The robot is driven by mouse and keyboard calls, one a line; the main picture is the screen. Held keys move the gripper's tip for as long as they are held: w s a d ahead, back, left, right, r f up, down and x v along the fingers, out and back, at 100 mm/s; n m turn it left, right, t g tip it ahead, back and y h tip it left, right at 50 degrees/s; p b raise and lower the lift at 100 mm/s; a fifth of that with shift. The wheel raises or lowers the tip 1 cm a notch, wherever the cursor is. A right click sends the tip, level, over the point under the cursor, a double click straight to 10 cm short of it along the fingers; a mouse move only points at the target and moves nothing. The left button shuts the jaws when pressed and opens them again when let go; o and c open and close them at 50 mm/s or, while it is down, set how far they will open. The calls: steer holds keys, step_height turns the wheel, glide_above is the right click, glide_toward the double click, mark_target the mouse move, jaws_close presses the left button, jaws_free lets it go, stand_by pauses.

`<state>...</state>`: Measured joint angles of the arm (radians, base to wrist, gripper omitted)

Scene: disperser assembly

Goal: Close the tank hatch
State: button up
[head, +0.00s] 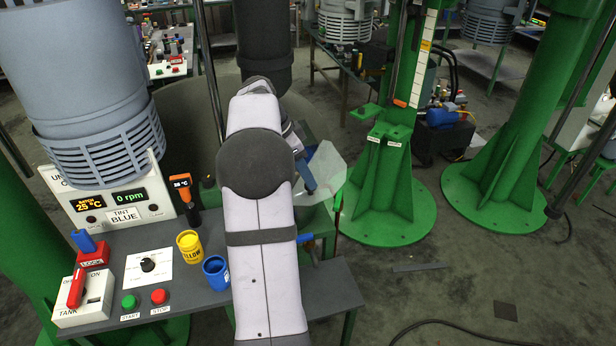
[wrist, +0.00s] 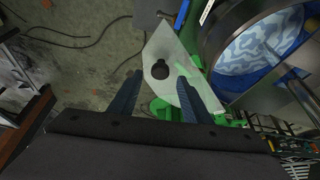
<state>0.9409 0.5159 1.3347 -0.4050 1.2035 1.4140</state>
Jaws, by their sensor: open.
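The tank hatch is a pale translucent plate that shows in the head view (head: 327,172) and the wrist view (wrist: 172,50). In the wrist view it is swung out beside the tank (wrist: 212,38), whose opening shows a blue and white patterned surface. A dark knob (wrist: 160,69) is on the hatch. My gripper (wrist: 160,77) is open, with its blue fingertips on either side of the knob in the picture; I cannot tell whether they touch it. In the head view my gripper (head: 308,188) is at the hatch's left edge, and my arm hides much of the tank.
Yellow (head: 189,248) and blue (head: 215,272) cups stand on the grey bench beside my arm. A green column (head: 392,185) rises right of the hatch. Floor at lower right is mostly clear.

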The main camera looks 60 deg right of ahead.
steer(key=shift+p+x, duration=0.4)
steer(key=shift+x, duration=1.2)
jaws_close()
steer(key=w+m+g+y+p, duration=0.1)
steer(key=w+m+p, duration=0.3)
steer(key=w+p, duration=0.3)
steer(key=shift+w+a+m, duration=0.3)
steer(key=shift+w+a, duration=0.05)
steer(key=shift+w, duration=1.2)
jaws_free()
steer(key=shift+a, duration=0.1)
